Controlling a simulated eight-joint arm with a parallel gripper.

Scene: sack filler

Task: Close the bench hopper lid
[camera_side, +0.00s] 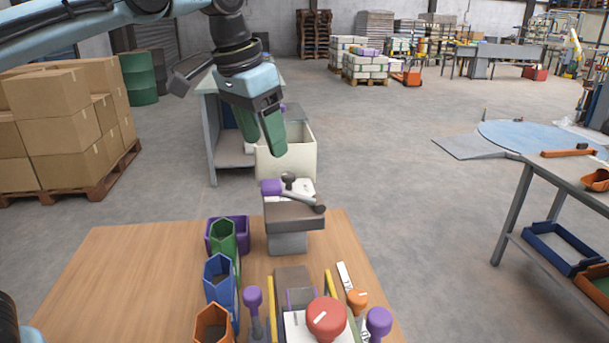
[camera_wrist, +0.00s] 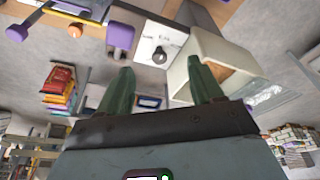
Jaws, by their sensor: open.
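A cream, open-topped box (camera_side: 285,160) stands just beyond the bench's far edge; it may be the hopper, but I cannot tell. The wrist view shows its open mouth and pale rim (camera_wrist: 190,75) at upper right. I cannot make out a hopper lid for certain. My gripper (camera_side: 261,138) has green fingers and hangs in front of and above the cream box in the side view. In the wrist view my gripper (camera_wrist: 160,88) has its fingers wide apart, with nothing between them. A white panel with a black knob (camera_wrist: 159,54) lies beyond the fingertips.
A grey pedestal (camera_side: 288,242) with a purple-ended lever (camera_side: 271,187) stands at the wooden bench's (camera_side: 130,270) far edge. Green (camera_side: 223,238), blue (camera_side: 221,280) and orange holders line its middle. A red knob (camera_side: 326,318) is in front. The bench's left side is clear.

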